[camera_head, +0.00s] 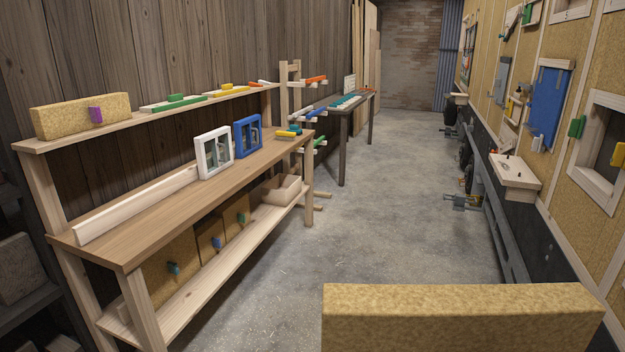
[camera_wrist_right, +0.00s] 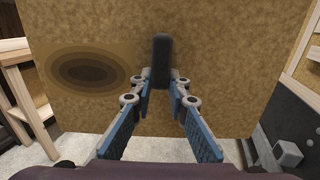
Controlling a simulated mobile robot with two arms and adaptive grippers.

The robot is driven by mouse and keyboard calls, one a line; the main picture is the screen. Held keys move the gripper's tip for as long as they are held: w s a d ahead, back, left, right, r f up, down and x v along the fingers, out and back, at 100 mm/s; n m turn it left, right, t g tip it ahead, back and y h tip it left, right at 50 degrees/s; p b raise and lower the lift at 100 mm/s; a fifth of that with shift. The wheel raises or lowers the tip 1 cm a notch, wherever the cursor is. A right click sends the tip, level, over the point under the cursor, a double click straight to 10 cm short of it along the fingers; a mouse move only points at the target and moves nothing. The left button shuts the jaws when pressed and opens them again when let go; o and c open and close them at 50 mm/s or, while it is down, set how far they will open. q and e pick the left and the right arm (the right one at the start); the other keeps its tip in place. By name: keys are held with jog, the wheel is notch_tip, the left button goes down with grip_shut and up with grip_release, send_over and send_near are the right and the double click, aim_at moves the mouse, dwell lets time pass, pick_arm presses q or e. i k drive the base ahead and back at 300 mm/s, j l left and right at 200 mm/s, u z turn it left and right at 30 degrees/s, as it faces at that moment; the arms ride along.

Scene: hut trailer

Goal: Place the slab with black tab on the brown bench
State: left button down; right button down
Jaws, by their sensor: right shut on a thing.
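A large tan speckled slab (camera_head: 460,320) fills the lower right of the head view, close to me. Its broad face also fills much of the right wrist view (camera_wrist_right: 230,80), with a dark oval patch on its left side. The slab's upright black tab (camera_wrist_right: 161,55) stands out from this face. My right gripper (camera_wrist_right: 161,84) is shut on the tab, its blue fingers on either side. The brown bench (camera_head: 150,237) stands at the left of the head view, apart from the slab. My left gripper is in neither view.
On the bench are a long pale beam (camera_head: 140,203), a white frame (camera_head: 213,153) and a blue frame (camera_head: 248,135). Its upper shelf bears a slab with a purple tab (camera_head: 82,115). Bare grey floor (camera_head: 385,235) lies between the bench and the right wall's fixtures.

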aim_at(151, 217)
jog(key=i+u, duration=0.2)
jog(key=i, duration=0.7)
jog(key=i+l+u, duration=0.2)
jog(key=i, duration=0.65)
jog(key=i+u, duration=0.6)
jog(key=u, duration=0.2)
jog(key=i+l+u, duration=0.35)
jog(key=k+j, duration=0.1)
